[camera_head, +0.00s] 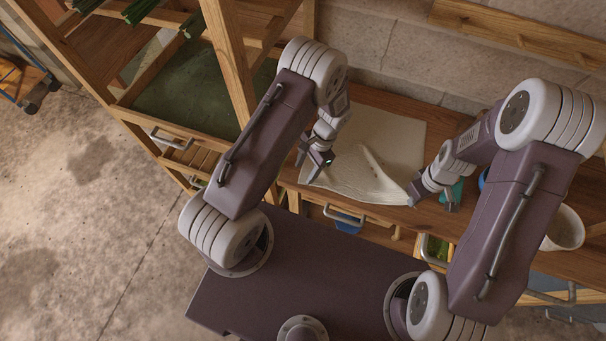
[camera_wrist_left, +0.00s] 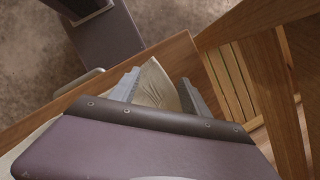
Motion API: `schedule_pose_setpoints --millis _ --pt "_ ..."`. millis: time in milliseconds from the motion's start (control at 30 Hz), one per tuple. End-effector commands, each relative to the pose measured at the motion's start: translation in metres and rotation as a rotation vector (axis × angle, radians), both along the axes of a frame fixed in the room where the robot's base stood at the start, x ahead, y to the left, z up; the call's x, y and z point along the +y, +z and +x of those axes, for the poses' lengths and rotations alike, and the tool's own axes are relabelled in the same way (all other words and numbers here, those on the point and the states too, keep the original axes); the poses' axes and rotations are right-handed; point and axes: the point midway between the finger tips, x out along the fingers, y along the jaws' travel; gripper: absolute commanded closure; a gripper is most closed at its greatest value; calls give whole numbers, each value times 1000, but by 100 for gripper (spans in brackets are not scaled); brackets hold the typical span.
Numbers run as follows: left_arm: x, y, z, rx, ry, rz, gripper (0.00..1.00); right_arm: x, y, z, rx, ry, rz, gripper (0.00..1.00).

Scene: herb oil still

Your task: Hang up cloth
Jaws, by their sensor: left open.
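A cream cloth (camera_head: 388,137) lies spread on the wooden workbench, with a raised fold near its middle. My left gripper (camera_head: 310,166) is over the cloth's front left corner, pointing down. In the left wrist view its two fingers stand apart, and a piece of the cloth (camera_wrist_left: 156,86) shows between them; the jaws are not closed on it. My right gripper (camera_head: 430,199) is low at the cloth's front right corner. Its fingertips are small and partly hidden, so I cannot tell whether it holds the cloth.
A teal item (camera_head: 456,190) and a white pot (camera_head: 565,230) stand on the bench to the right. Wooden shelving with a green panel (camera_head: 190,95) and an upright post (camera_head: 228,60) is close on the left. A drawer handle (camera_head: 345,215) sticks out below the bench edge.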

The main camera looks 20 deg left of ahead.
Motion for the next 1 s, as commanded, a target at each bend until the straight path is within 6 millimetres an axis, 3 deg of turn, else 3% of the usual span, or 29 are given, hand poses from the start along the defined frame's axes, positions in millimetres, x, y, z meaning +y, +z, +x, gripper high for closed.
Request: schedule_pose_setpoints --millis 267,633,900,1000 --pt "0 -1 -1 2 0 1 47 0 0 0 0 0 0 100" --pt "0 -1 -1 1 -1 0 99 0 0 0 0 0 0 100" --pt "0 0 0 1 -1 0 100 0 0 0 0 0 0 100" --pt "0 13 0 -1 0 0 100 0 0 0 0 0 0 100"
